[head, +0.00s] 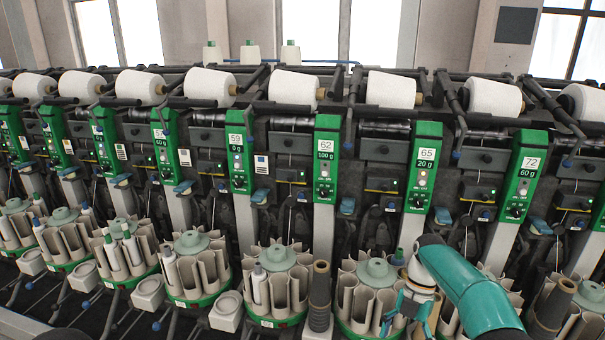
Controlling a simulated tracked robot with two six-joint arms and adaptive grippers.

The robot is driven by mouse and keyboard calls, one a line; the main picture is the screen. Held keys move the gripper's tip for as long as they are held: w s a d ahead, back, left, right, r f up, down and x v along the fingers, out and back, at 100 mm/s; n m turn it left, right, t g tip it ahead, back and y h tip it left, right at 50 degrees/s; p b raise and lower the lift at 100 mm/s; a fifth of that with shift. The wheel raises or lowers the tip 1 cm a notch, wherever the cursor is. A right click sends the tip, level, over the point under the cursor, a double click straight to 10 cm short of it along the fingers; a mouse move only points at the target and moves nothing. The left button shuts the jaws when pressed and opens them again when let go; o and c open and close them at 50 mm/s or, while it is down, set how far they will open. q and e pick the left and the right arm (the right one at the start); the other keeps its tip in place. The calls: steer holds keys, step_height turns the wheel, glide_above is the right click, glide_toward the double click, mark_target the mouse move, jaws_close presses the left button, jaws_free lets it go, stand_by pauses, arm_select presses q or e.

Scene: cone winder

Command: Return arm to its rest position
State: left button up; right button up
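My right arm (470,285), teal, comes in from the lower right and bends down over the magazines. My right gripper (405,312) is at the right side of a round bobbin magazine (362,302) with a grey-green cap, low in front of the machine. Its fingers are small and partly cut by the lower picture edge, so I cannot tell whether they are open or hold anything. My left gripper is not in view.
The winder's green unit panels (326,160) stand in a row behind, with white yarn cones (292,87) above. More magazines (195,265) line the front. White boxes (226,310) sit low at left.

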steer(key=s+a+f+m+t, duration=0.1)
steer(key=s+a+f+m, duration=0.1)
steer(key=s+f+m, duration=0.3)
steer(key=s+a+f+m+y, duration=0.1)
steer(key=a+f+m, duration=0.25)
steer(key=f, duration=0.25)
steer(key=s+a+f+m+t, duration=0.1)
steer(key=s+f+m, duration=0.2)
steer(key=f+m, duration=0.25)
steer(key=s+a+f+m+t, duration=0.1)
steer(key=s+a+f+m, duration=0.1)
steer(key=s+m, duration=0.6)
steer(key=s+a+f+m+t, duration=0.1)
steer(key=s+a+f+m, duration=0.1)
steer(key=s+m, duration=0.5)
steer(key=s, duration=0.3)
steer(key=shift+s+m+y, duration=0.3)
steer(key=shift+s+m, duration=0.05)
steer(key=shift+m, duration=0.05)
